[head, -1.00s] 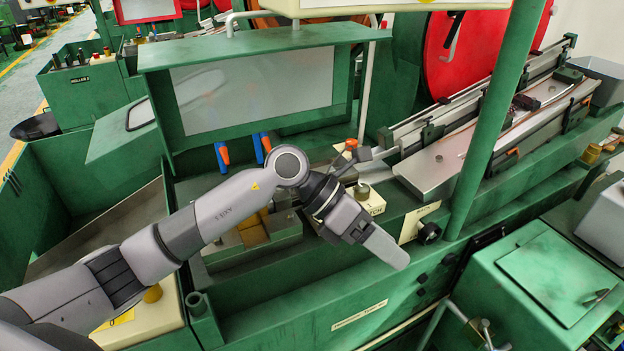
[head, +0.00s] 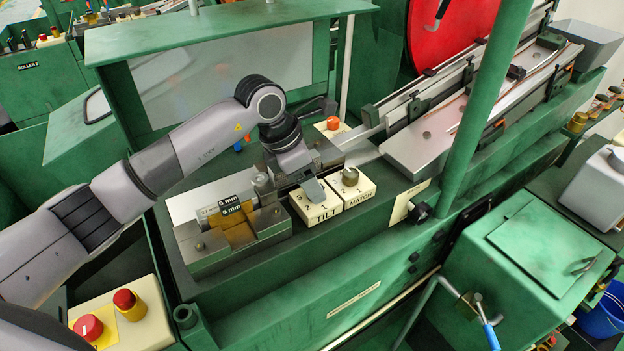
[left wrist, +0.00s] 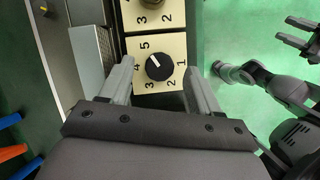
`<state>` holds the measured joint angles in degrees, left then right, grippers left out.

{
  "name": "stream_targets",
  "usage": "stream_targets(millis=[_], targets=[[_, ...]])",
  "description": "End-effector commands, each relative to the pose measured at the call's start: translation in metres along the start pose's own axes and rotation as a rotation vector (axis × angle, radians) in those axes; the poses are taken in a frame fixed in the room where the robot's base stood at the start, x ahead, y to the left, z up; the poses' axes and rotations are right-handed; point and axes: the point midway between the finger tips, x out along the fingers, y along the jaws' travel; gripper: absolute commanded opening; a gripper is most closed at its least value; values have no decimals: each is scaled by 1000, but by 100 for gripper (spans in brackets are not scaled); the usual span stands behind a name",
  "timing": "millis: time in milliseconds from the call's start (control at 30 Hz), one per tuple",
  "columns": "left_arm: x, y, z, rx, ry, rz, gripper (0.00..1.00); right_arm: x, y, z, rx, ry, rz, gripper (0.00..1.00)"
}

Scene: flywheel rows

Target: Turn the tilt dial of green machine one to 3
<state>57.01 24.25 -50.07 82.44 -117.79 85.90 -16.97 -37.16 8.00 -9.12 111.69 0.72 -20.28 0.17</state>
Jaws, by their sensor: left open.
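The tilt dial, a black round knob on a cream numbered plate, shows in the left wrist view (left wrist: 158,66). Its white mark points to the upper left, toward the 5 side. In the head view the block marked TILT (head: 318,211) sits on the green machine, its knob hidden by my gripper. My left gripper (head: 315,188) is above this block. In the left wrist view (left wrist: 162,78) its fingers are open, one each side of the knob, with gaps; I cannot tell their height above the plate.
The MATCH dial (head: 350,177) stands right beside the tilt block. A metal block with 6 mm and 5 mm labels (head: 235,236) is close on the left. An orange button (head: 333,123) is behind. A green post (head: 490,110) rises at the right.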

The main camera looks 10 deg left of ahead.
Motion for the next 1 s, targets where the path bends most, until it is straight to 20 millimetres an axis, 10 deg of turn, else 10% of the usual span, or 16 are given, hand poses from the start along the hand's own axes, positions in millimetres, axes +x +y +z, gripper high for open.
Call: stream_targets(millis=[433, 600, 1000], targets=[[16, 0, 0, 1, -1, 0, 62, -1, 0, -1, 0, -1, 0, 43], [15, 0, 0, 0, -1, 0, 7, -1, 0, -1, 0, -1, 0, 43], [15, 0, 0, -50, 0, 22, 7, 0, 0, 0, 0, -1, 0, 43]])
